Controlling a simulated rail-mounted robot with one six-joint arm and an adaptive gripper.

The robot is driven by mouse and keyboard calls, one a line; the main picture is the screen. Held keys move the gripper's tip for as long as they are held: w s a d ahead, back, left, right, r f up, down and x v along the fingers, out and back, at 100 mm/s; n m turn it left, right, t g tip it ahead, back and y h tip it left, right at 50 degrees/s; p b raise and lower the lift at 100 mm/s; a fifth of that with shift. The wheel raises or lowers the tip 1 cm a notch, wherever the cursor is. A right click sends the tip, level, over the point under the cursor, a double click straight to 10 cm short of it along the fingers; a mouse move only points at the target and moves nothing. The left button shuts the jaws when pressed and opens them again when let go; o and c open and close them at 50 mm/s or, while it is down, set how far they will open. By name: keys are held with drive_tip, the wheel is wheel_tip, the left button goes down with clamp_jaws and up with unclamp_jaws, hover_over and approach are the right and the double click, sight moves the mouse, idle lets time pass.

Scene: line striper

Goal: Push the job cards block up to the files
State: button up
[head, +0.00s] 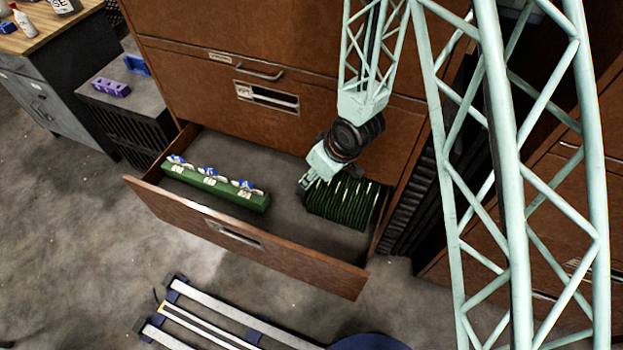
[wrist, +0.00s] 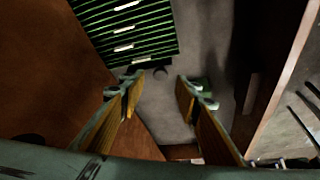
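The drawer (head: 232,240) is pulled out and holds two green groups. On its left lies a long green block (head: 222,190) with white labels and blue-and-white pieces on top. On its right stands a packed row of dark green files or cards (head: 345,203) with white tabs. I cannot read which group is the job cards block. My gripper (head: 306,184) is at the left rear end of the right-hand row. In the wrist view my gripper (wrist: 159,86) is open, with bare drawer floor between its fingers. The tabbed row (wrist: 125,28) lies just beyond the left finger; contact is unclear.
Bare drawer floor (head: 282,208) separates the two groups. The cabinet front (head: 205,85) rises behind the drawer. A low dark cabinet (head: 125,100) with a purple piece (head: 110,87) stands at the left. A rail-like frame (head: 215,325) lies on the floor in front.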

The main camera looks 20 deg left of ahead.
drive_tip(key=v, duration=0.6)
idle(0.3)
drive_tip(key=shift+d, duration=0.15)
drive_tip(key=shift+r, duration=0.15)
idle(0.4)
